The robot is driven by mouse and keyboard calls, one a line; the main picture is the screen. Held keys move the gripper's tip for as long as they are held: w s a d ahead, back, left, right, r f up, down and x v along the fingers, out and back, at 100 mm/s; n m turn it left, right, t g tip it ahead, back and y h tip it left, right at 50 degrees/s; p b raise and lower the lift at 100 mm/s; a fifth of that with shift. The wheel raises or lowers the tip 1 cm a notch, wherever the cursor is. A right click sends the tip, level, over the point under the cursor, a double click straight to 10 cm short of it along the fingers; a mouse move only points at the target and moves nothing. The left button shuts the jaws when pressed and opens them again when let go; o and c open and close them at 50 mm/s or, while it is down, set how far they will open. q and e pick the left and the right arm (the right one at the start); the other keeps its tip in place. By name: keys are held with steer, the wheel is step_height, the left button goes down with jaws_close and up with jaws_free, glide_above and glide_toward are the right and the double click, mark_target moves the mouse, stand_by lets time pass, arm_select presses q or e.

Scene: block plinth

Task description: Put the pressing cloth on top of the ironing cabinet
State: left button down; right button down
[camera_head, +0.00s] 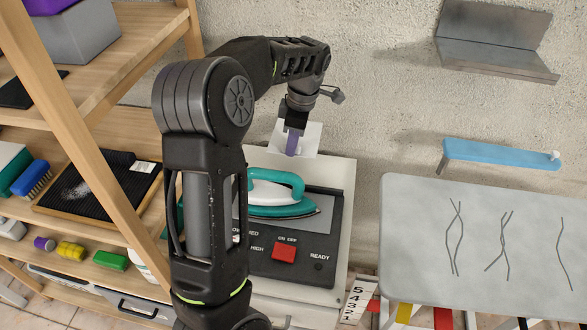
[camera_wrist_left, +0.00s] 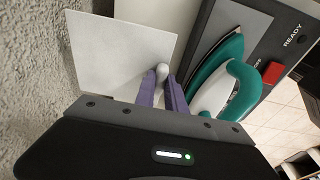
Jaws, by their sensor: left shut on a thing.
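The pressing cloth (camera_head: 311,137) is a flat white square at the back edge of the ironing cabinet. It also shows in the left wrist view (camera_wrist_left: 110,55), with a pale knob. My left gripper (camera_head: 293,145) is shut on this knob with its purple fingers (camera_wrist_left: 162,88). The ironing cabinet (camera_head: 340,190) has a pale top, a dark control panel and a teal and white iron (camera_head: 275,197) on it. The cloth is near the wall, beside the iron; I cannot tell whether it touches the cabinet top. My right gripper is out of view.
A wooden shelf (camera_head: 105,70) with brushes and a black tray stands at the left. A grey ironing board (camera_head: 480,235) is at the right. A blue shelf (camera_head: 500,154) and a metal shelf (camera_head: 490,55) are on the rough wall (camera_head: 390,90) behind.

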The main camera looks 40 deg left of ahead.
arm_select(q)
step_height(320, 180, down, 5)
steer(key=shift+f, duration=0.2)
steer(key=shift+f, duration=0.1)
steer(key=shift+f+p, duration=0.5)
steer(key=shift+f, duration=1.3)
steer(key=shift+f, duration=0.15)
steer(key=c, duration=1.4)
jaws_free()
steer(key=r, duration=0.4)
steer(key=d+r, duration=0.1)
steer(key=r, duration=0.3)
steer(key=r+b, duration=0.1)
steer(key=r, duration=0.3)
steer(key=shift+w+d+r, duration=0.15)
steer(key=shift+w+d, duration=0.15)
steer(key=shift+w, duration=0.1)
